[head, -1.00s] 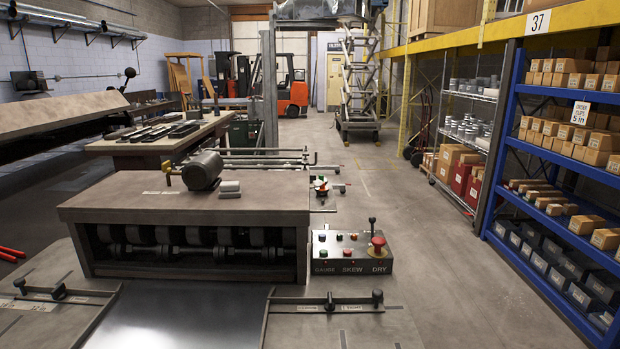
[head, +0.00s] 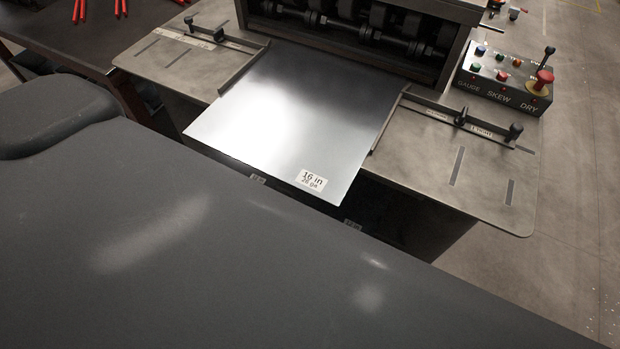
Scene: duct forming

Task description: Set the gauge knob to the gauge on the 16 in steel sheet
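The steel sheet (head: 290,115) lies flat on the infeed table of the forming machine, between two edge guides. A white label (head: 311,181) near its front right corner reads "16 in" with a smaller line below that looks like "26 ga". The control box (head: 505,79) stands to the right of the machine, with the words GAUGE, SKEW and DRY on its front. Small coloured knobs or buttons sit above GAUGE (head: 468,85); their settings are too small to read. Neither gripper is in view.
The left guide (head: 217,38) and right guide (head: 460,117) have upright black handles. A red mushroom button (head: 543,78) and a black lever (head: 549,54) are on the control box. Red-handled tools (head: 100,8) lie on a dark table at upper left. Floor at the right is clear.

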